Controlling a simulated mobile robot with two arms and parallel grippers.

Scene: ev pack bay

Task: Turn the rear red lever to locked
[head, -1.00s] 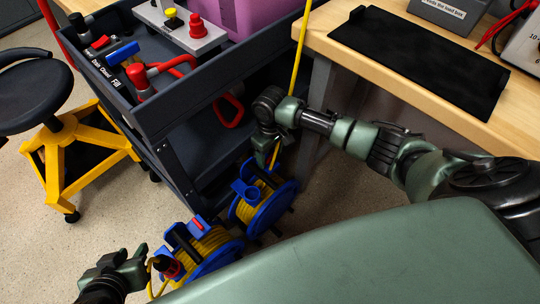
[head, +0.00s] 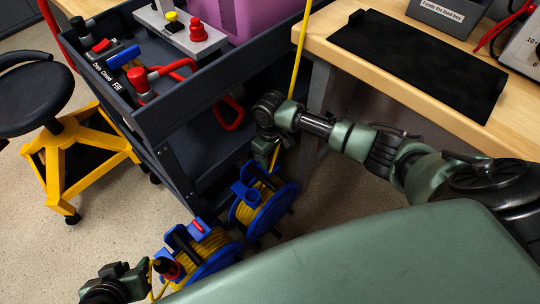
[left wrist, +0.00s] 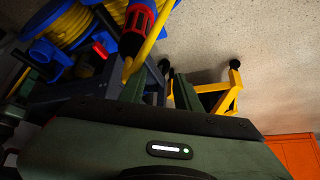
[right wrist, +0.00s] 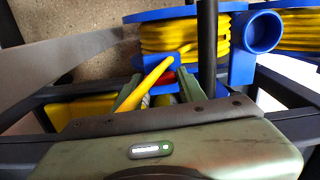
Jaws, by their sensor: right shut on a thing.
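Two blue cable reels with yellow cable stand on the floor beside the cart. The rear reel (head: 264,200) is under my right gripper (head: 264,160). In the right wrist view, the right gripper (right wrist: 161,90) is shut on a small red part, probably the rear red lever (right wrist: 164,75). Fingers and a yellow cable mostly hide it, so I cannot read its position. The front reel (head: 212,250) shows its own red lever (head: 197,226) on top. My left gripper (left wrist: 158,85) is open and empty, near a red and blue plug (left wrist: 137,25) on a yellow cable.
A dark cart (head: 190,118) with valves and a red knob stands behind the reels. A wooden bench (head: 400,85) is at the right. A black stool with yellow legs (head: 70,160) is at the left. A yellow cable (head: 299,45) hangs beside the bench. Floor is clear at lower left.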

